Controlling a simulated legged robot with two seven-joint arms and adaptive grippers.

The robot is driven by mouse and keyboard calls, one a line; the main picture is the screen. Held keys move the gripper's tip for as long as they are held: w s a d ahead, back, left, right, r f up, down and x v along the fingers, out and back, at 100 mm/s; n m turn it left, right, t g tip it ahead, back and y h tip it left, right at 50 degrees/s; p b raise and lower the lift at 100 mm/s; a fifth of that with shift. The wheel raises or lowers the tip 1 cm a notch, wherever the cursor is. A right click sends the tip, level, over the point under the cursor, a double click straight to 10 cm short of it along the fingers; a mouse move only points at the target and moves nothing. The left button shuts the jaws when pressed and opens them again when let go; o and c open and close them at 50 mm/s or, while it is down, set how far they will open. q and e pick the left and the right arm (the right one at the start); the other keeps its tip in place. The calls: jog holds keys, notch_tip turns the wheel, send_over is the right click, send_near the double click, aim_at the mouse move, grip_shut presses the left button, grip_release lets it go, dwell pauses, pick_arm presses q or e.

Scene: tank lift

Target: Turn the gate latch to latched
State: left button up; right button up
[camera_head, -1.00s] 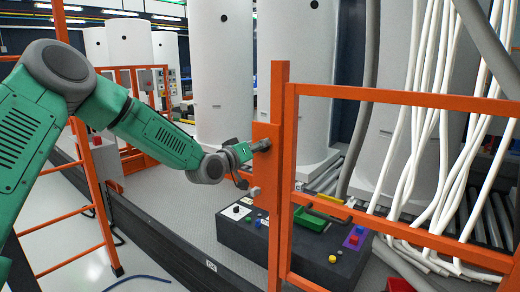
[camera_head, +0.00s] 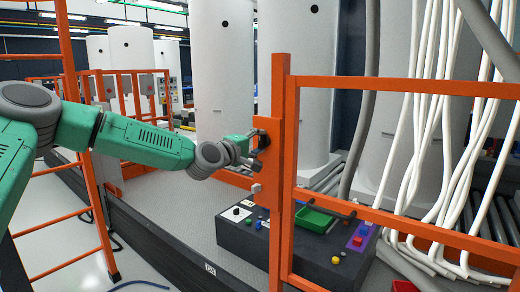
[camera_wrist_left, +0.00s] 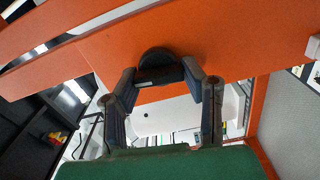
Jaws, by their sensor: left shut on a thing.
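The gate latch (camera_head: 263,139) is a dark round hub with a handle on the orange plate of the gate post. In the left wrist view the latch (camera_wrist_left: 157,59) sits against the orange plate, its lower part between my fingers. My left gripper (camera_head: 252,151) reaches it from the left and is shut on the latch handle. In the wrist view the left gripper's (camera_wrist_left: 168,80) two dark fingers stand on either side of the handle. The fingers partly hide the handle, so its exact angle is hard to tell. My right gripper is not in view.
The orange gate frame (camera_head: 388,87) spans the right side. Behind it are a dark control box (camera_head: 240,240) with a green tray (camera_head: 312,221), and hanging white cables (camera_head: 430,150). An orange ladder (camera_head: 97,210) stands at left. White tanks (camera_head: 222,70) stand behind.

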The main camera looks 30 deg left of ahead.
pick_arm(q)
jog(key=shift+f+n+b, duration=0.35)
jog(key=shift+f+n, duration=0.25)
jog(key=o, duration=1.2)
jog(key=shift+s, duration=0.1)
jog(key=shift+a+r, duration=0.15)
jog(key=shift+r, duration=0.05)
jog(key=shift+r, duration=0.1)
jog(key=shift+s, duration=0.1)
